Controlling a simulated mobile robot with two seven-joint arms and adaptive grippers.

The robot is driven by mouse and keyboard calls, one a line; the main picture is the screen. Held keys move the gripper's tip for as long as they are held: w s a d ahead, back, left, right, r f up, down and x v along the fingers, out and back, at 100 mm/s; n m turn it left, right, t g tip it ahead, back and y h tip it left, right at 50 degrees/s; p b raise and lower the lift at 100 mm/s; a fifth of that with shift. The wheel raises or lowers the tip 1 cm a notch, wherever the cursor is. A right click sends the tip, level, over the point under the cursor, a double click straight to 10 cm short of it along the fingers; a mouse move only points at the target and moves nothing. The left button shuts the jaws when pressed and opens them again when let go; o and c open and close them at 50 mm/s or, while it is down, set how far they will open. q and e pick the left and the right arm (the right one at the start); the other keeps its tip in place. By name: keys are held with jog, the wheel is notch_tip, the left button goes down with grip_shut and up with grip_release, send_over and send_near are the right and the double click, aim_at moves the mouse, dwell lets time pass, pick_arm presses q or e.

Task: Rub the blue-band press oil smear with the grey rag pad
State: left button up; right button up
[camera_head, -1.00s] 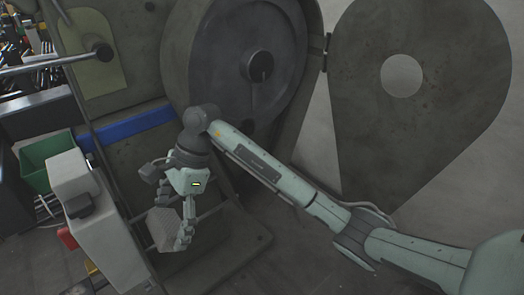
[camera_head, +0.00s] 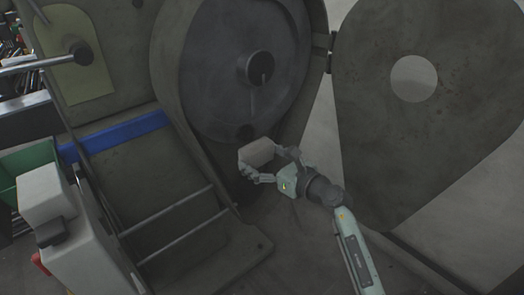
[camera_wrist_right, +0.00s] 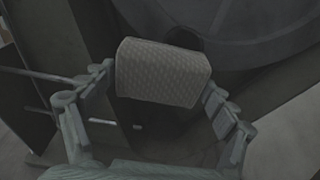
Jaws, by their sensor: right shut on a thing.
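My right gripper (camera_head: 260,166) is shut on the grey rag pad (camera_head: 257,152), a pale textured block held between its fingers. In the right wrist view the pad (camera_wrist_right: 163,72) spans the two fingers, its quilted face showing. The press with the blue band (camera_head: 122,132) stands behind. The pad is in front of the lower edge of its big round wheel (camera_head: 245,75); I cannot tell whether it touches. A dark round patch (camera_head: 245,132) shows low on the wheel, just above the pad; I cannot tell whether it is the oil smear. My left gripper is not in view.
An open grey door (camera_head: 430,130) with a round hole hangs at the right. Two metal rails (camera_head: 178,238) and a white machine box (camera_head: 75,240) stand at lower left. A green bin (camera_head: 32,162) is at the far left. Open floor lies at lower right.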

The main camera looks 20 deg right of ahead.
aim_at(235, 140)
jog(key=shift+w, duration=0.2)
jog(key=shift+w+a, duration=0.1)
jog(key=shift+w, duration=0.1)
jog(key=x, duration=0.2)
jog(key=b+x, duration=0.1)
jog(key=shift+w+a+r, duration=0.15)
jog(key=shift+r, duration=0.1)
jog(key=shift+w+a, duration=0.2)
jog(key=shift+w, duration=0.35)
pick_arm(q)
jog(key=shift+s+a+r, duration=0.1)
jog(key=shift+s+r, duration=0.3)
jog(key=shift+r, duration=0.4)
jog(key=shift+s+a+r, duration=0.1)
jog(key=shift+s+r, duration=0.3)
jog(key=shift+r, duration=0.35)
pick_arm(e)
jog(key=shift+w+a, duration=0.15)
jog(key=shift+w, duration=0.1)
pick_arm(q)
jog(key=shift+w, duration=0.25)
pick_arm(e)
jog(key=shift+w+a+r, duration=0.1)
jog(key=shift+w, duration=0.25)
jog(key=shift+w+a, duration=0.2)
jog(key=shift+w, duration=0.35)
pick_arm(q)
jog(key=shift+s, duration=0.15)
